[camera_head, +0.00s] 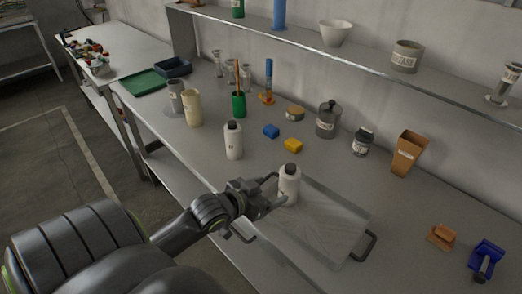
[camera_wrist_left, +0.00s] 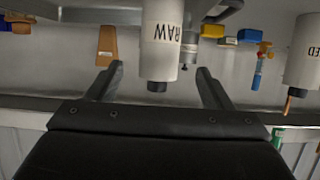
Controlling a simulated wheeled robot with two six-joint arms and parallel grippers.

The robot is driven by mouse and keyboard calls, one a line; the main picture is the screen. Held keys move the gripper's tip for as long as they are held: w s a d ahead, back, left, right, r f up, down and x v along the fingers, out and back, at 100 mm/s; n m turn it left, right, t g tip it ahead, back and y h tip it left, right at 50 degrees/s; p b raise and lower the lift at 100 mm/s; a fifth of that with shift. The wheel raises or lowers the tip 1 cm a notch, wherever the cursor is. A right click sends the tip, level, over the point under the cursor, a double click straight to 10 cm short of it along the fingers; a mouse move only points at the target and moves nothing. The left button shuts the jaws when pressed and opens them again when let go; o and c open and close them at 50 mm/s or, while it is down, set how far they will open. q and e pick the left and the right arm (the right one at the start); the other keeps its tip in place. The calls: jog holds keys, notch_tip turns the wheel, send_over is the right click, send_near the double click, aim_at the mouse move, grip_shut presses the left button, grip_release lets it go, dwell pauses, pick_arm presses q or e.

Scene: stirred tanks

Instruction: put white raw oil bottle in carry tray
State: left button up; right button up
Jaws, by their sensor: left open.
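In the left wrist view, which is upside down, the bottle (camera_wrist_left: 161,40) shows the label "RAW" and a dark cap between the open fingers of my left gripper (camera_wrist_left: 160,88). I cannot tell whether a finger touches it. The tray's dark handles show at both ends. My right gripper is not in view.
A second white bottle (camera_head: 233,142) stands left of the tray. A grey jar (camera_head: 327,120) and a brown container (camera_head: 408,153) stand near the wall. A shelf (camera_head: 300,38) runs above the bench.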

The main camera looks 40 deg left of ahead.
pick_arm(q)
jog(key=shift+v, duration=1.35)
jog(key=s+d+f+n+g+y, duration=0.1)
jog(key=s+d+f+g+y, duration=0.1)
jog(key=s+f+g, duration=0.5)
jog(key=s+d+f+n+g+y, duration=0.1)
jog(key=s+d+f+g, duration=0.15)
jog(key=s, duration=0.95)
notch_tip(320, 180, down, 26)
jog(key=a+g, duration=0.2)
jog(key=a, duration=0.1)
jog(key=s+d+f+b, duration=0.1)
jog(key=s+f, duration=1.4)
jog(key=f, duration=0.1)
jog(key=shift+d+f+g+h+b, duration=0.3)
jog(key=shift+d+g+h, duration=0.05)
jog(key=shift+h, duration=0.05)
